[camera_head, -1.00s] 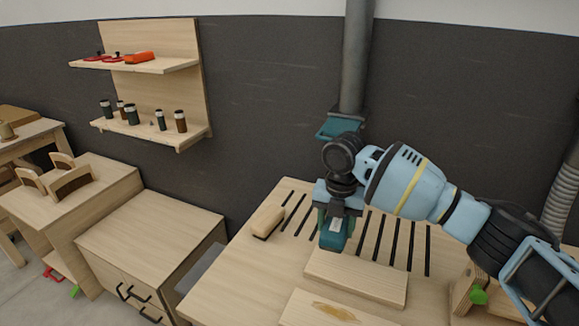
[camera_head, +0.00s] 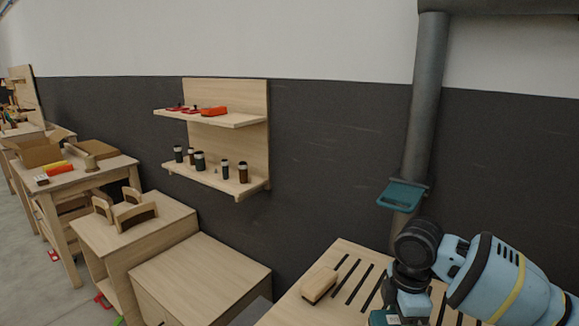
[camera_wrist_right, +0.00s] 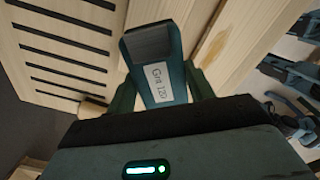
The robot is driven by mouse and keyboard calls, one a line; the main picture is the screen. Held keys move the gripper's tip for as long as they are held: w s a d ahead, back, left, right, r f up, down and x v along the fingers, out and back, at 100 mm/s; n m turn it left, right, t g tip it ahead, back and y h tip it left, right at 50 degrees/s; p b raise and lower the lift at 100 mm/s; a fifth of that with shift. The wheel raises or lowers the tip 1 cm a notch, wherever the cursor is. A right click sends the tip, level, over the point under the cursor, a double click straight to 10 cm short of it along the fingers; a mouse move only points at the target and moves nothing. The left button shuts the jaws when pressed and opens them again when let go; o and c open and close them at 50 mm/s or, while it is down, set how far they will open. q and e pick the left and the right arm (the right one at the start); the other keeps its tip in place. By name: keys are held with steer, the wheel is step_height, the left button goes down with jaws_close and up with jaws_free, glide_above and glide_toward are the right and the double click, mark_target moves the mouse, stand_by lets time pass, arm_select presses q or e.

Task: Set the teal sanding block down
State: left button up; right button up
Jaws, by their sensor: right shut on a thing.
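The teal sanding block (camera_wrist_right: 172,82) has a white "Grit 120" label and a dark end. In the right wrist view it sits between the two fingers of my right gripper (camera_wrist_right: 162,92), which is shut on it. In the head view my right gripper (camera_head: 402,312) is at the bottom edge, over the slotted bench top (camera_head: 338,262). There the block is mostly cut off or hidden by the gripper. I cannot tell whether the block touches the bench. My left gripper is not in view.
A pale wooden block (camera_head: 318,284) lies on the bench left of my right gripper. A grey duct (camera_head: 424,110) with a teal gate (camera_head: 402,195) rises behind it. Wooden boards (camera_wrist_right: 230,45) lie beside the held block. A low cabinet (camera_head: 200,275) stands left.

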steer(key=s+m, duration=0.1)
steer(key=m, duration=0.1)
steer(key=s+m, duration=0.1)
steer(key=m, duration=0.2)
steer(key=shift+s, duration=0.35)
steer(key=s+m, duration=0.7)
steer(key=m, duration=0.5)
steer(key=shift+a+f, duration=0.15)
steer(key=shift+f, duration=0.05)
stand_by(0.4)
